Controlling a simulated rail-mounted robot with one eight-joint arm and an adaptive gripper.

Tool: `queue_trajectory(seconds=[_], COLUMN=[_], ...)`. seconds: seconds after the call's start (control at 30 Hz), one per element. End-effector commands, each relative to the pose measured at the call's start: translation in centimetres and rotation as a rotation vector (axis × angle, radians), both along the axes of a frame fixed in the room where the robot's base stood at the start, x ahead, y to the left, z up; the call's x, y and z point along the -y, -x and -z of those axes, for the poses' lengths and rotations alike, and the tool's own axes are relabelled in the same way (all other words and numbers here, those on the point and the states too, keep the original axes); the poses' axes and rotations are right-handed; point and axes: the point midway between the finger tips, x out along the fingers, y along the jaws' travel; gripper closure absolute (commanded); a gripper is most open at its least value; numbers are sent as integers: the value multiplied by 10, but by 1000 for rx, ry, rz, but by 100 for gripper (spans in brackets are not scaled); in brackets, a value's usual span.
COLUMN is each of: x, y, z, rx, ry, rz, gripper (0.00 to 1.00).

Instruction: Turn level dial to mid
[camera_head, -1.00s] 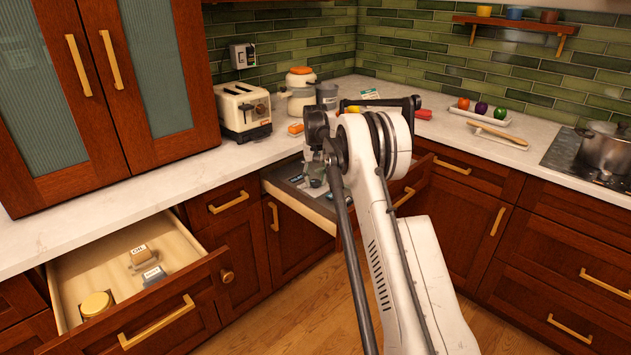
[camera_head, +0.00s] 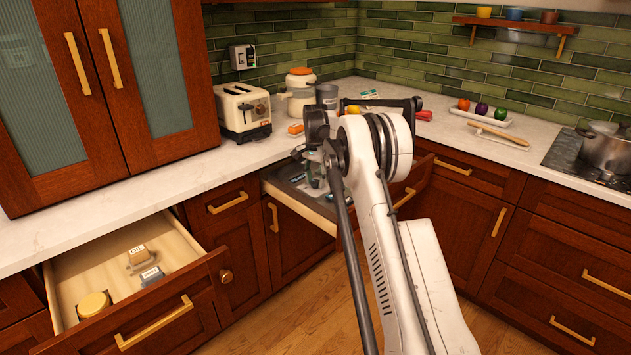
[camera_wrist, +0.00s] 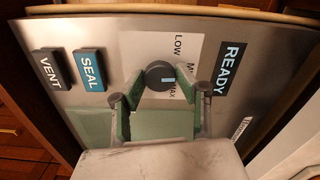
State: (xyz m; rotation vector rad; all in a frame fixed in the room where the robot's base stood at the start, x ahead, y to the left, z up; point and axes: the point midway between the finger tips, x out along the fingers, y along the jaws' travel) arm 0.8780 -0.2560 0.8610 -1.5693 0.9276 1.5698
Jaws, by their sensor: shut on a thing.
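Labels beside the dial read Low, a partly covered word starting with M, and MAX. My gripper (camera_wrist: 161,83) has its green-padded fingers on either side of the dial and is shut on it. The contact is partly hidden by the fingers. In the head view my gripper (camera_head: 314,168) is over the open middle drawer, and the dial cannot be made out.
The panel also carries blocks marked VENT (camera_wrist: 52,69), SEAL (camera_wrist: 89,70) and READY (camera_wrist: 229,68). The open middle drawer (camera_head: 298,207) surrounds the work area. Another open drawer (camera_head: 92,268) is at left. A toaster (camera_head: 243,108) stands on the counter behind.

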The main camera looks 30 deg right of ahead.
Motion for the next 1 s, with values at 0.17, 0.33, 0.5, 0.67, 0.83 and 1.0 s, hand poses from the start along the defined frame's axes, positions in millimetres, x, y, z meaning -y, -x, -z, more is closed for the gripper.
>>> queue_trajectory(seconds=[0.17,0.33,0.5,0.67,0.83,1.0], x=[0,0,0,0,0,0], y=[0,0,0,0,0,0], z=[0,0,0,0,0,0], rx=[0,0,0,0,0,0], ry=[0,0,1,1,0,0], rz=[48,65,68,67,67,67], gripper=[95,95,95,95,50,50])
